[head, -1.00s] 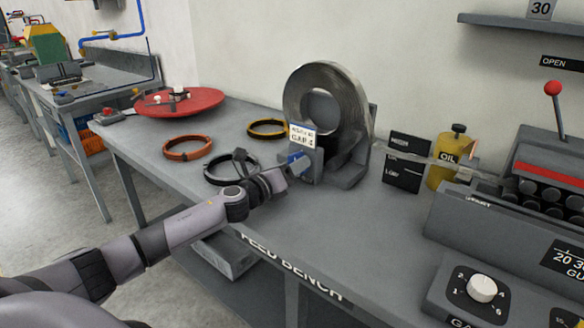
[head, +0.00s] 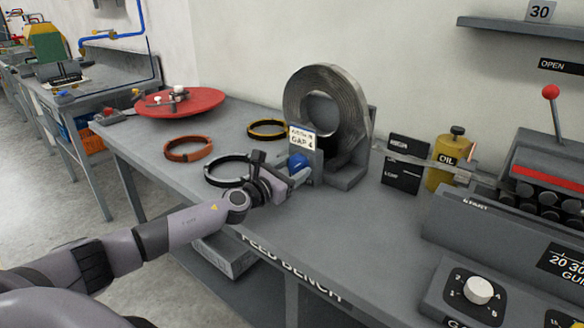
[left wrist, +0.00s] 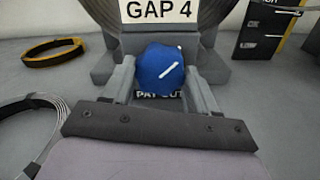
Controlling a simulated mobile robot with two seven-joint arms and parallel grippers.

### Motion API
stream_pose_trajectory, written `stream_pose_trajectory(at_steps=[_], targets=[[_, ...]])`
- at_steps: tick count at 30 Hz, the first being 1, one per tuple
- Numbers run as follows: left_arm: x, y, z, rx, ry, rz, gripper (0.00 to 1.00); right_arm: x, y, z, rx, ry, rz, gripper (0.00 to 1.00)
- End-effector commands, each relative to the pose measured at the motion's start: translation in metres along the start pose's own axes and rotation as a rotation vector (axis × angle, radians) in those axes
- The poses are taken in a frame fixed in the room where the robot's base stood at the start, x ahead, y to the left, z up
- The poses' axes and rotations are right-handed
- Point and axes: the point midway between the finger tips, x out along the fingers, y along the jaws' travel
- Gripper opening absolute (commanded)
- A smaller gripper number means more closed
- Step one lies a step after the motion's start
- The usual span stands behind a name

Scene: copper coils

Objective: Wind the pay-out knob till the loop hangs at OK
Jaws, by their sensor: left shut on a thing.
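The blue pay-out knob (head: 298,163) sits low on the front of the coil stand, under a "GAP 4" card (head: 302,139). My left gripper (left wrist: 161,88) is shut on the knob, one finger on each side; a white line on the knob slants up to the right in the left wrist view. The grey coil (head: 352,118) stands upright in its stand (head: 345,178). A pale strip (head: 425,161) runs from the coil to the right, across a dark loop board (head: 402,184). My right gripper is out of view.
An orange ring (head: 189,149), a black ring (head: 228,170) and a yellow ring (head: 267,129) lie on the bench. A grey machine with a red-knobbed lever (head: 551,91) is at the right.

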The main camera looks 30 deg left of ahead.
Motion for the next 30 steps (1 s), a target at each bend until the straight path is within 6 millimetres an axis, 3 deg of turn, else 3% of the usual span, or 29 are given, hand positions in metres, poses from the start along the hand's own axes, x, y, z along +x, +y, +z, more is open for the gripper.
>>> stream_pose_trajectory(at_steps=[9, 27, 28, 30], targets=[[-0.0003, -0.0005, -0.001, 0.139, 0.003, -0.002, 0.28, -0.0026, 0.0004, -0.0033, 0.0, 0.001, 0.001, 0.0], [-0.0003, -0.0005, -0.0015, 0.172, 0.003, -0.002, 0.28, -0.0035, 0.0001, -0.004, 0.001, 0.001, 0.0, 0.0], [-0.0004, -0.0005, -0.0015, 0.172, 0.003, -0.002, 0.68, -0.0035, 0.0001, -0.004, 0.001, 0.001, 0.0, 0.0], [-0.0003, -0.0004, -0.0014, 0.171, 0.003, -0.001, 0.84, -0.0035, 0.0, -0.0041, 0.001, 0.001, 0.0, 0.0]])
